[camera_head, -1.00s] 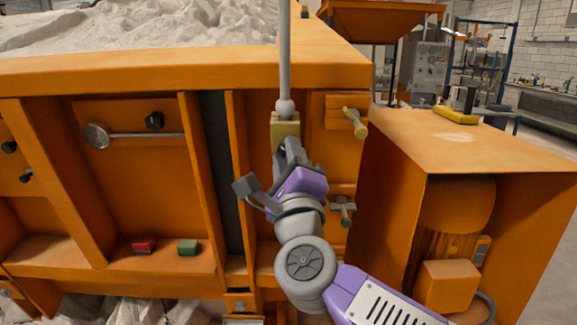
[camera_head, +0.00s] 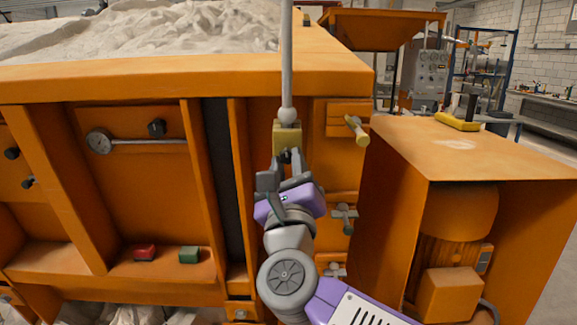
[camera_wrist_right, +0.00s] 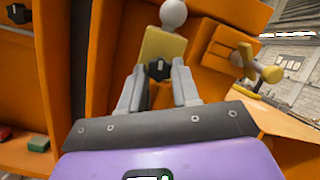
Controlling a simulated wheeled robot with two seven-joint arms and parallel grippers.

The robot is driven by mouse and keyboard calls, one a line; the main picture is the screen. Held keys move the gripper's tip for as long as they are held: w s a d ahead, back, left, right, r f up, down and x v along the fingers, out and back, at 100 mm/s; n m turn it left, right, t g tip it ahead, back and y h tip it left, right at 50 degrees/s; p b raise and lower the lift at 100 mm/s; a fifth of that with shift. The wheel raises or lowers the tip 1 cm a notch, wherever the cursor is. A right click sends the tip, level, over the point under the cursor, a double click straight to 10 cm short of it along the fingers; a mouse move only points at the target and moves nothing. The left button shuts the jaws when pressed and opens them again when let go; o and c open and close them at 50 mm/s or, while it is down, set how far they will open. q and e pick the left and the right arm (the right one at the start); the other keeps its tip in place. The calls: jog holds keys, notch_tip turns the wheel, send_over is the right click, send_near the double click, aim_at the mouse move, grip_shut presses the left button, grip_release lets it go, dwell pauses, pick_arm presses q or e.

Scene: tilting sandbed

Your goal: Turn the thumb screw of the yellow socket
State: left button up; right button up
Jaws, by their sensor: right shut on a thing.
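The yellow socket (camera_head: 287,137) is a block on the orange frame, with a grey rod (camera_head: 287,60) standing upright out of its top. Its black thumb screw (camera_wrist_right: 158,69) is on the front face and shows in the right wrist view between my fingers. My right gripper (camera_head: 282,166) is just below and in front of the socket, its two fingers side by side and shut on the thumb screw. In the right wrist view the socket (camera_wrist_right: 163,43) shows above the fingertips. My left gripper is in neither view.
A yellow-handled lever (camera_head: 356,130) sticks out right of the socket. A grey tee handle (camera_head: 345,217) is below it. An orange cabinet (camera_head: 470,150) stands right.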

dwell(0.3)
jog(key=o, duration=1)
jog(key=shift+o, duration=0.2)
jog(key=shift+s, duration=0.15)
jog(key=v, duration=0.7)
jog(key=shift+s, duration=0.2)
jog(key=shift+f, duration=0.1)
